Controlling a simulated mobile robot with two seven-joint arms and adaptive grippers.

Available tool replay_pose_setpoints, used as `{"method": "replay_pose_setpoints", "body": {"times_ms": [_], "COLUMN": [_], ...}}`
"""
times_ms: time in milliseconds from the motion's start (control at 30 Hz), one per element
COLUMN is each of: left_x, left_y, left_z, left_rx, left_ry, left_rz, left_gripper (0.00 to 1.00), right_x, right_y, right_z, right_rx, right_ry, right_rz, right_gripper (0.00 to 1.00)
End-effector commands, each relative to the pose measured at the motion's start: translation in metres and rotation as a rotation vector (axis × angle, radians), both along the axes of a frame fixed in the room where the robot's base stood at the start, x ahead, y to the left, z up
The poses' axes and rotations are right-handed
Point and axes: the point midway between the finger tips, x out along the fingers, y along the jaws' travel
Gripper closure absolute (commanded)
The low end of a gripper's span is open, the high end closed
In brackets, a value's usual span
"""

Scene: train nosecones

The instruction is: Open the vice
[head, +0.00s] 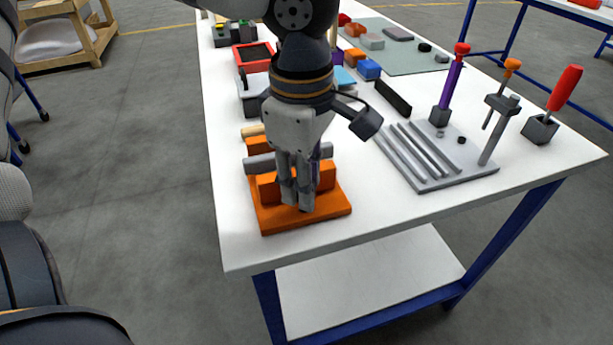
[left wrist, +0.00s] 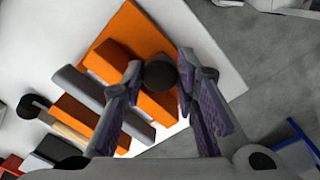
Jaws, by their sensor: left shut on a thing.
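The orange vice (head: 275,222) stands near the left edge of the white table, with a flat orange base and upright orange blocks. A grey bar (head: 259,164) lies between its blocks; it also shows in the left wrist view (left wrist: 82,86). My left gripper (head: 303,203) points down over the vice. In the left wrist view its fingers stand on either side of a dark round knob (left wrist: 160,74) at the vice's side and are shut on it. The fingers hide the knob in the head view. My right gripper is not in view.
A grey grooved plate (head: 440,170) with upright tools stands to the right. A purple-handled tool (head: 453,85) and a red-handled tool (head: 565,88) rise there. A red tray (head: 253,55) lies behind the vice. The table's front is clear.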

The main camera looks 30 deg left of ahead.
Motion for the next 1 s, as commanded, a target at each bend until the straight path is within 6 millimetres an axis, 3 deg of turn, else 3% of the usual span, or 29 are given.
{"method": "replay_pose_setpoints", "body": {"times_ms": [33, 67, 133, 700, 1000], "left_x": [0.0, 0.0, 0.0, 0.001, -0.002], "left_y": [0.003, 0.003, 0.003, 0.001, 0.001], "left_z": [0.0, 0.0, 0.0, 0.003, 0.056], "left_rx": [0.01, 0.01, 0.01, 0.004, 0.003], "left_ry": [0.001, 0.001, 0.0, -0.004, -0.006], "left_rz": [0.004, 0.004, 0.004, 0.002, 0.003], "left_gripper": [1.0, 0.66, 0.52, 0.52, 0.52], "right_x": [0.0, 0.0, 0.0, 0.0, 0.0], "right_y": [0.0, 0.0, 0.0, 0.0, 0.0], "right_z": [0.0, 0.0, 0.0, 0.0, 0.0], "right_rx": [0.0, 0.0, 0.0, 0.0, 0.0], "right_ry": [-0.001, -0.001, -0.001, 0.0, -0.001], "right_rz": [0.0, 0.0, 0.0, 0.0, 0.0], "right_gripper": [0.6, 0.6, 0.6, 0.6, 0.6]}}
